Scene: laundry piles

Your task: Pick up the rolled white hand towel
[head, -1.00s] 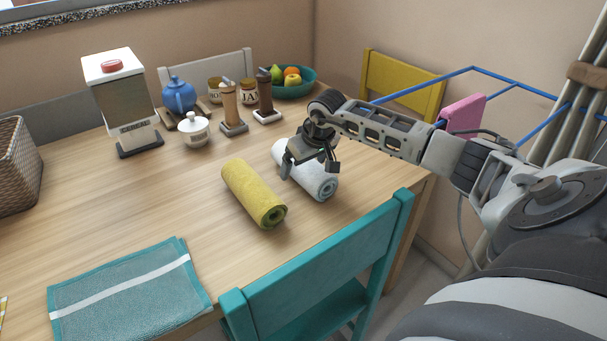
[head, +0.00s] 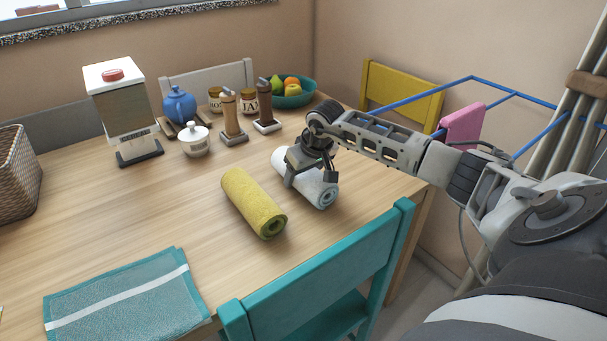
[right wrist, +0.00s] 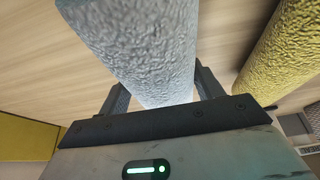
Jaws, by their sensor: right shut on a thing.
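The rolled white hand towel (head: 322,194) lies on the wooden table (head: 120,215), near its right end. My right gripper (head: 310,178) is over the towel, its fingers down on either side of it. In the right wrist view the white towel (right wrist: 145,45) lies between the two fingers (right wrist: 165,90), and the gripper is shut on it. The middle of the towel is hidden by the gripper in the head view. My left gripper is not in view.
A rolled yellow towel (head: 252,203) lies just left of the white one. A teal chair (head: 310,290) stands at the front edge. Two grinders (head: 233,120), a white pot (head: 195,140) and a fruit bowl (head: 292,98) stand behind. A folded teal towel (head: 125,300) lies front left.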

